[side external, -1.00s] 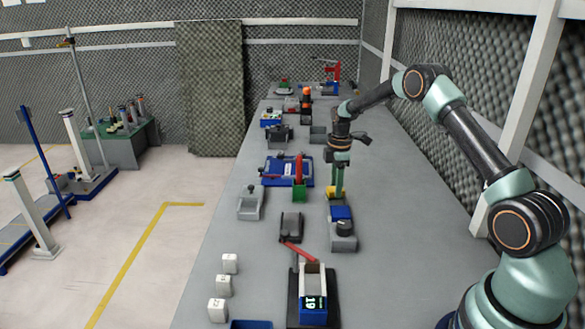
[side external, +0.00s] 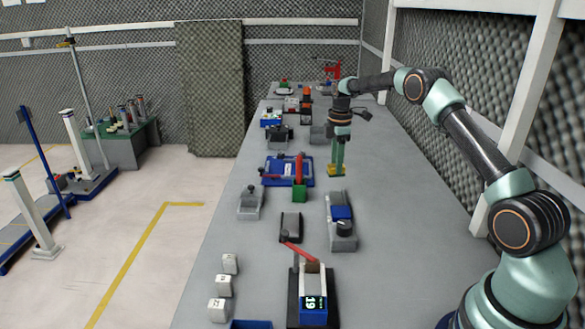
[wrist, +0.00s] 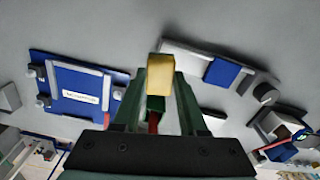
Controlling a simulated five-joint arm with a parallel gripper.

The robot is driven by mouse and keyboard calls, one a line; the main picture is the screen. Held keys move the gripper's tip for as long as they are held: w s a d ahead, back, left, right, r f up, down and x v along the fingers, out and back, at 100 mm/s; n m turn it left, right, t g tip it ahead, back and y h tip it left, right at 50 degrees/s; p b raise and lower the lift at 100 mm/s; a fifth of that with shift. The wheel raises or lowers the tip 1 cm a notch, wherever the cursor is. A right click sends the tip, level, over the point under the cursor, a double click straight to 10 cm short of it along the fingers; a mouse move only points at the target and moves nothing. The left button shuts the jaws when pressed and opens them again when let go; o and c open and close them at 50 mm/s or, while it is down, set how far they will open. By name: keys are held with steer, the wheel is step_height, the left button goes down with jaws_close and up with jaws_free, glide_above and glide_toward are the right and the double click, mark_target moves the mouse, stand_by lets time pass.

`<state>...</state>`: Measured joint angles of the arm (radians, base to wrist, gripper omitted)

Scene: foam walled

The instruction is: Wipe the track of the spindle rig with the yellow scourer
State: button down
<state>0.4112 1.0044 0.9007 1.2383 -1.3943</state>
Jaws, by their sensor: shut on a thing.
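The yellow scourer (side external: 337,170) is held at the fingertips of my gripper (side external: 338,163), which is shut on it. It also shows in the wrist view (wrist: 160,75) between the green fingers. What appears to be the spindle rig is a long grey rig (side external: 339,201) with a pale track, a blue block (side external: 341,213) and a dark knob (side external: 344,228) at its near end. In the side view the scourer is beyond the rig's far end, apart from it and seemingly above the table. The rig also shows right of the scourer in the wrist view (wrist: 184,55).
A dark tray (side external: 290,226) and a scale-like device (side external: 313,308) reading 19 are nearer. White blocks (side external: 224,286) line the left edge. The table's right side is clear.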

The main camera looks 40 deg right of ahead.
steer(key=shift+r, duration=1.1)
